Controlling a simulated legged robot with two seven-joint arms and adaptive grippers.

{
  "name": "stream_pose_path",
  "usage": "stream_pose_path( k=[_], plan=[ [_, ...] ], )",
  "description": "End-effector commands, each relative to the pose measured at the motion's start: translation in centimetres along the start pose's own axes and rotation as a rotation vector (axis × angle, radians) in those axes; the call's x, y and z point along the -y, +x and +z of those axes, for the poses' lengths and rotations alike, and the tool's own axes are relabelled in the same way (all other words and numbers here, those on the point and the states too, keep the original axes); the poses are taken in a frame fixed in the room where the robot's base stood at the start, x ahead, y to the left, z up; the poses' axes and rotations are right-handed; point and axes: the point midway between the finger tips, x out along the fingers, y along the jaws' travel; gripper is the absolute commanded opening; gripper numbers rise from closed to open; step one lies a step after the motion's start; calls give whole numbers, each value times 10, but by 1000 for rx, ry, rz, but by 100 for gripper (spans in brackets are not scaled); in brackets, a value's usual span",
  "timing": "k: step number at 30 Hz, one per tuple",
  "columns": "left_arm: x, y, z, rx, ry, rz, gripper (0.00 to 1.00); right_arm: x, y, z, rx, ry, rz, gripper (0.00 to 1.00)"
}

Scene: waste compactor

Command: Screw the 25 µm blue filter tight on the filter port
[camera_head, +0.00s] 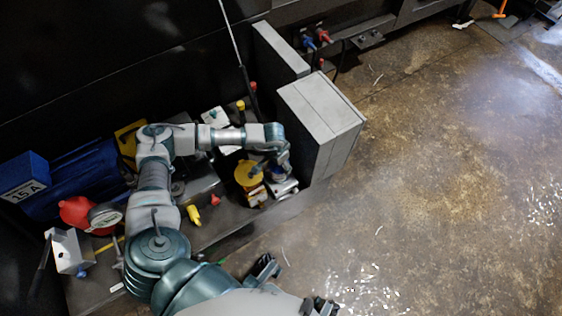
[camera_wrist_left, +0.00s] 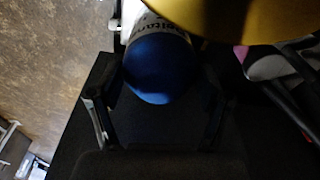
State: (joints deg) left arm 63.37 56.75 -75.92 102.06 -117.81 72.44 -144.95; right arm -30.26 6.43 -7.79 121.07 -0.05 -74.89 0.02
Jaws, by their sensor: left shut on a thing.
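The blue filter (camera_wrist_left: 158,68) has a white upper band with printed letters and a rounded blue end. In the left wrist view it sits between the two dark fingers of my left gripper (camera_wrist_left: 155,100), which is shut on it. In the head view my left gripper (camera_head: 279,174) is at the machine's right end, beside the yellow round part (camera_head: 248,172). A pale metal fitting (camera_head: 284,188) shows just under it, possibly the filter port. I cannot tell how the filter meets the port. Dark finger-like parts at the bottom edge may be my right gripper (camera_head: 292,288); their opening is unclear.
A grey box (camera_head: 322,110) stands close right of my left gripper. The yellow part (camera_wrist_left: 250,15) is close above the filter in the wrist view. A red round part (camera_head: 76,211) and a blue motor (camera_head: 80,175) sit at left. Open floor (camera_head: 430,190) lies right.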

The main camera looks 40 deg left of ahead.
Motion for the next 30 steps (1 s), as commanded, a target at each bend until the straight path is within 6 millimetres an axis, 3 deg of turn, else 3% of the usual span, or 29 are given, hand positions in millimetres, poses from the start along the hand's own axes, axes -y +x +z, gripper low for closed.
stream_pose_path(
  k=[10, 11, 13, 26, 30],
  plan=[
    [0, 1, 2, 4, 89, 11, 36, 0, 4, 2, 4, 0, -1, 40],
    [0, 1, 2, 4, 88, 11, 83, 0, 4, 2, 4, 0, -1, 40],
    [0, 1, 2, 3, 88, 11, 100, 0, 4, 2, 4, 0, -1, 40],
    [0, 1, 1, 1, 86, 10, 100, 0, 4, 2, 4, 0, -1, 40],
    [-1, -2, 0, 3, -18, -2, 100, 0, -2, -1, -3, 0, 0, 40]
  ],
)
